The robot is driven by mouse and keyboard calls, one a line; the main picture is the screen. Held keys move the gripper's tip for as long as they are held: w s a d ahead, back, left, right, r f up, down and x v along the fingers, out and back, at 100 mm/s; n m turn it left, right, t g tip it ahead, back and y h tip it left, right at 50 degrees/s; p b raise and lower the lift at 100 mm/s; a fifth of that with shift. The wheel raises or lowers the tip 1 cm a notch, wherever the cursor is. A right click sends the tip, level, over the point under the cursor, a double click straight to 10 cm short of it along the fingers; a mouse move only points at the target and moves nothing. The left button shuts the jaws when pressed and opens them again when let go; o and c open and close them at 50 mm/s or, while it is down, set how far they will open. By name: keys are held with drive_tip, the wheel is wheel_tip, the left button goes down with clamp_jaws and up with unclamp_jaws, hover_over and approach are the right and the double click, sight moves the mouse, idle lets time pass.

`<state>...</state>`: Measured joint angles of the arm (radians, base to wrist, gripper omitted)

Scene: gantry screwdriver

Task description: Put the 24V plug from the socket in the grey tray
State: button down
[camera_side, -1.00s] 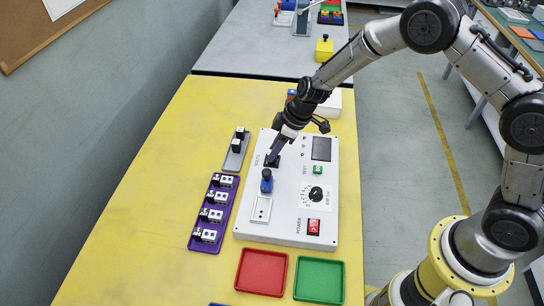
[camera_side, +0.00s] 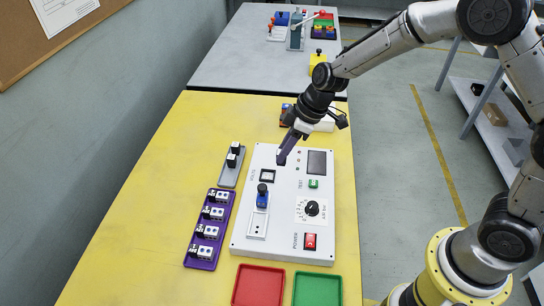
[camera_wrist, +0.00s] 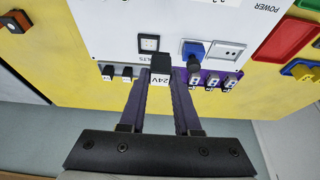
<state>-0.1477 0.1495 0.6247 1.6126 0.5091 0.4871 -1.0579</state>
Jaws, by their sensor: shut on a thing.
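My gripper (camera_side: 283,158) is raised above the white panel, up and right of the square VOLTS socket (camera_side: 268,176). In the wrist view, my gripper's two purple fingers (camera_wrist: 160,78) are shut on a black plug (camera_wrist: 160,63) with a white label reading 24V. The plug is clear of the socket, which shows empty in the wrist view (camera_wrist: 149,43). In the side view the plug is hard to make out at the fingertips. The narrow grey tray (camera_side: 226,180) lies left of the panel and holds two black plugs (camera_side: 234,154) with white labels near its far end; its near end is bare.
A purple tray (camera_side: 190,263) of several white-and-black pieces sits left. Red (camera_side: 258,287) and green (camera_side: 318,290) trays lie in front.

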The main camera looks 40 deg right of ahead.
drive_tip(key=s+d+r, duration=0.2)
drive_tip(key=s+r, duration=0.2)
drive_tip(key=s, duration=0.5)
drive_tip(key=shift+w+a+f, duration=1.9)
drive_tip(key=shift+w+f, duration=0.3)
drive_tip(key=shift+w, duration=1.5)
drive_tip(key=shift+w+a+f, duration=1.9)
drive_tip(key=shift+w+f, duration=0.25)
drive_tip(key=shift+w, duration=1.6)
drive_tip(key=shift+w+a+f, duration=1.9)
drive_tip(key=shift+w+f, duration=0.3)
drive_tip(key=shift+w, duration=1.5)
drive_tip(key=shift+f, duration=1.45)
drive_tip(key=shift+f, duration=0.15)
drive_tip(key=c, duration=0.6)
unclamp_jaws()
